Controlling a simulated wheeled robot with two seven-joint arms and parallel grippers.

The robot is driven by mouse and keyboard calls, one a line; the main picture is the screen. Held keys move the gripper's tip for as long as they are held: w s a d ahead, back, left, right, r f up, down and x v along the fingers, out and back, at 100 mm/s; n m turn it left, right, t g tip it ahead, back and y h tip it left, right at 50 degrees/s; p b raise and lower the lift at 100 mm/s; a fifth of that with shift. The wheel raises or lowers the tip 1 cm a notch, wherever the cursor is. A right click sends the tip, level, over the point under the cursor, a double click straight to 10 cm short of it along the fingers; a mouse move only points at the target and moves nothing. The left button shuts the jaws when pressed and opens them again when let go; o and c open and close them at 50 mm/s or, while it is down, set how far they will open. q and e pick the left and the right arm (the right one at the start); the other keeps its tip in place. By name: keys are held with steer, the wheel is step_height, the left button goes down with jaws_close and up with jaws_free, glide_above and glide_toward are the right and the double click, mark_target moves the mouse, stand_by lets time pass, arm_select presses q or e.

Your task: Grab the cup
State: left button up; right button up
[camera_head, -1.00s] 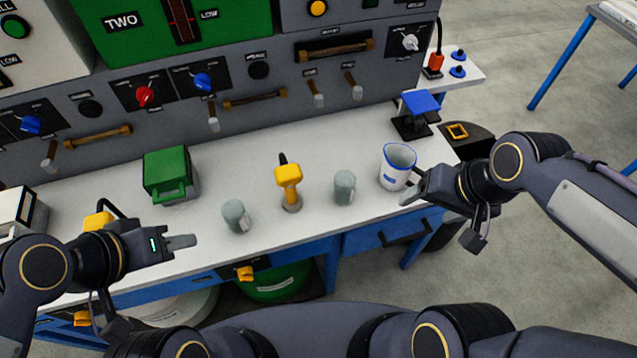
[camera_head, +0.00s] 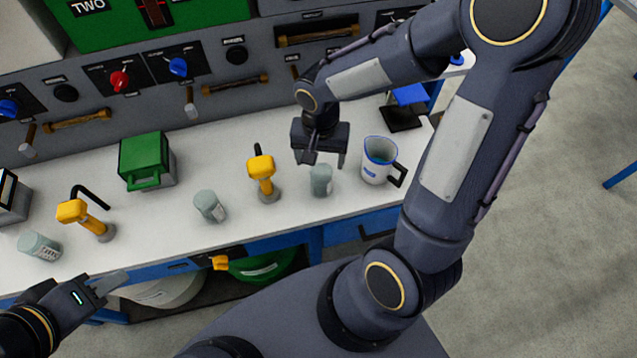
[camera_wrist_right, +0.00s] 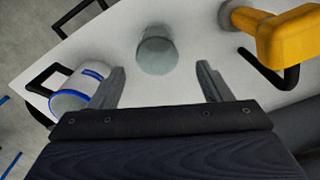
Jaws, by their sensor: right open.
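A white cup with a blue rim and black handle (camera_head: 376,165) stands at the right end of the white worktop, handle to the right. In the right wrist view this cup (camera_wrist_right: 78,92) lies left of the fingers, on its side in the picture. My right gripper (camera_head: 326,162) is open and empty, pointing down just left of the white cup and over a grey-green cylinder (camera_head: 321,184). In the right wrist view the cylinder (camera_wrist_right: 155,55) shows beyond and between the two fingertips. My left gripper (camera_head: 112,284) is at the lower left, away from both; its jaw gap is unclear.
Another grey-green cylinder (camera_head: 210,206) and a yellow-handled tool (camera_head: 262,174) stand left of the right gripper. A green box (camera_head: 146,160), another yellow tool (camera_head: 74,211) and a lying cylinder (camera_head: 38,245) are further left. A blue-topped stand (camera_head: 408,95) is behind the cup. A control panel closes the back.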

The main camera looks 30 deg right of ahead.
mark_target(321, 169)
steer(key=f, duration=0.4)
steer(key=shift+s+f, duration=0.2)
steer(key=shift+f, duration=0.05)
steer(key=shift+c, duration=0.2)
steer(key=c, duration=1.3)
steer(key=shift+r, duration=0.2)
